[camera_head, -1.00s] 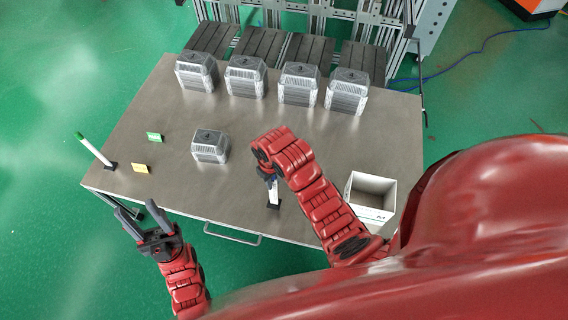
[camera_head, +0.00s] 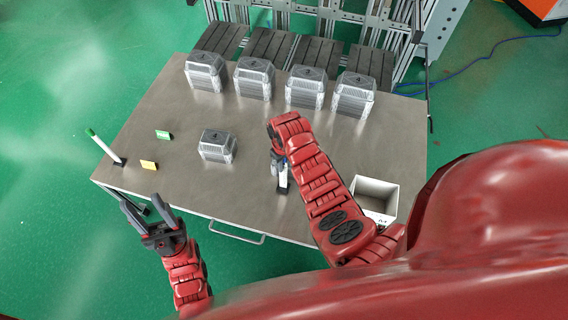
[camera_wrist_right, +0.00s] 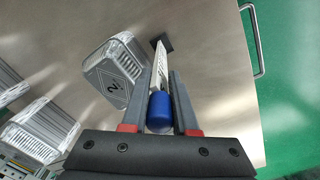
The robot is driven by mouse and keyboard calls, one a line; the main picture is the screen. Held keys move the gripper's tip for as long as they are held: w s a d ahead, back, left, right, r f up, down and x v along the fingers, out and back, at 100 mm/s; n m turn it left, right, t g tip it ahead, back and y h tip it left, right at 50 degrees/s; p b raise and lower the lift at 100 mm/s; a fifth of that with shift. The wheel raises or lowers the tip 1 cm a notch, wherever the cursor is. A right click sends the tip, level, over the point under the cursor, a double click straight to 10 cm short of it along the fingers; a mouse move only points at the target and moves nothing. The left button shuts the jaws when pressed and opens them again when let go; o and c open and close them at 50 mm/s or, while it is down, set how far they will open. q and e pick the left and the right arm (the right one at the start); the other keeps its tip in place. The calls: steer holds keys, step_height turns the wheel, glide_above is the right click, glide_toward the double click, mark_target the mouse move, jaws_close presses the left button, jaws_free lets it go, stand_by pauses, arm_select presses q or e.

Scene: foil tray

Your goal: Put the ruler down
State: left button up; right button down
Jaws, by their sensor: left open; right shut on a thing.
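The ruler, a white strip with a blue rounded end (camera_wrist_right: 159,110) and a black square foot, is held in my right gripper (camera_wrist_right: 170,85), which is shut on it. In the head view, the ruler (camera_head: 283,183) shows below my right gripper (camera_head: 279,163), upright, near the table's front edge. I cannot tell whether its foot touches the table. My left gripper (camera_head: 140,218) is open and empty, in front of the table's front left edge. A similar white stick with a green top (camera_head: 102,145) stands tilted on a black foot at the table's left edge.
The grey table (camera_head: 185,185) holds a clear lidded container (camera_head: 217,146) left of my right gripper and several more along the back. A white open box (camera_head: 374,198) is at the right. Small green (camera_head: 163,134) and yellow (camera_head: 149,165) cards stand at the left.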

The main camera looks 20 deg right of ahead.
steer(key=shift+f, duration=0.6)
steer(key=shift+f, duration=0.15)
steer(key=c, duration=0.7)
jaws_free()
